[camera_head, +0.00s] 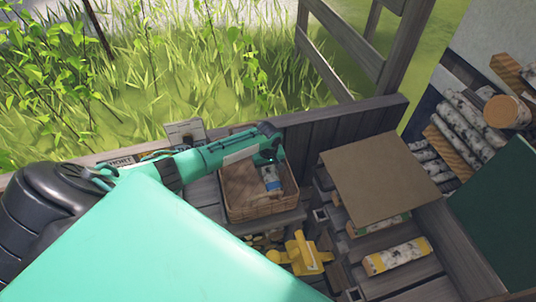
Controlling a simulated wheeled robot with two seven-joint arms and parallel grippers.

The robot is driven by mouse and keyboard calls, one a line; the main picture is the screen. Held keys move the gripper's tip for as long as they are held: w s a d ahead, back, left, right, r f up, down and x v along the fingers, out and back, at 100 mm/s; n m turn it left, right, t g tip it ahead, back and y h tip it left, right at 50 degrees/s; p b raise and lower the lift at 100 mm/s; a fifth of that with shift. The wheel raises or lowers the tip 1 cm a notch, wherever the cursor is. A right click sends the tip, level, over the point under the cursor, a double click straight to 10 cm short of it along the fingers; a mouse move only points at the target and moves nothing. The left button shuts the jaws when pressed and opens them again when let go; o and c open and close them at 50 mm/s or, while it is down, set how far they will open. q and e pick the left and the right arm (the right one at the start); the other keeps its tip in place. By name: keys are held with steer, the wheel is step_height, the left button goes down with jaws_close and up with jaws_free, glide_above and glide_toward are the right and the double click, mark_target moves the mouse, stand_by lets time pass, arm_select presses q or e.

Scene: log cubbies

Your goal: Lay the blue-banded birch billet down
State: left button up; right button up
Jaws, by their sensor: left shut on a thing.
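My left gripper (267,158) reaches in from the left over a wooden crate (262,208). It is shut on the blue-banded birch billet (271,178), which shows as a short pale piece with a blue band below the fingers. The billet's upper end is hidden by the gripper. I cannot tell whether its lower end touches the crate floor. My right gripper is not in view.
A yellow tool (305,255) stands just in front of the crate. A brown board (380,180) covers part of the cubbies. Stacked birch logs (465,125) stand at the far right.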

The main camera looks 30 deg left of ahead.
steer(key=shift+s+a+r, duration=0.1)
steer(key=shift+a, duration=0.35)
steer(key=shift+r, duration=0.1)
arm_select(q)
steer(key=o, duration=1.3)
steer(key=shift+f, duration=0.1)
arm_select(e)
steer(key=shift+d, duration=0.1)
